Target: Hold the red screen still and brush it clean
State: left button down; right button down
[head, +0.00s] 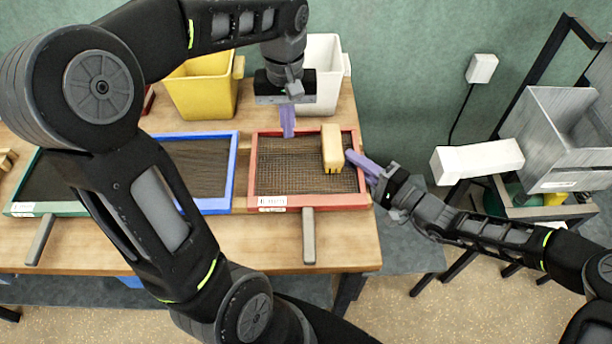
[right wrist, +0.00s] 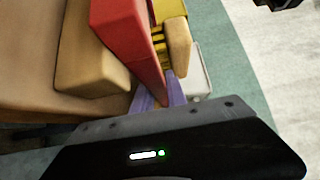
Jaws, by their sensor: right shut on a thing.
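The red screen (head: 308,202), a red frame around a wire mesh, lies flat at the right end of the wooden table. A wooden brush (head: 333,146) stands on its mesh near the right side, bristles toward the front. My right gripper (head: 357,160) is shut on the right side of the red frame; the right wrist view shows the frame (right wrist: 125,45) at its purple fingers. My left gripper (head: 288,122) points down over the back edge of the screen, left of the brush and apart from it. Its fingers overlap in the view, so its opening is unclear.
A blue-framed screen (head: 235,165) and a green-framed screen (head: 45,208) lie to the left. A yellow bin (head: 205,95) and a white bin (head: 325,75) stand behind. A grey handle-like bar (head: 308,240) lies in front of the red screen. A metal hopper (head: 555,135) stands right.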

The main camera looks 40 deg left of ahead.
jog(key=c, duration=1.3)
grip_release()
jog(key=shift+o, duration=0.2)
jog(key=s+d, duration=0.1)
jog(key=d, duration=1.1)
jog(key=shift+s, duration=0.3)
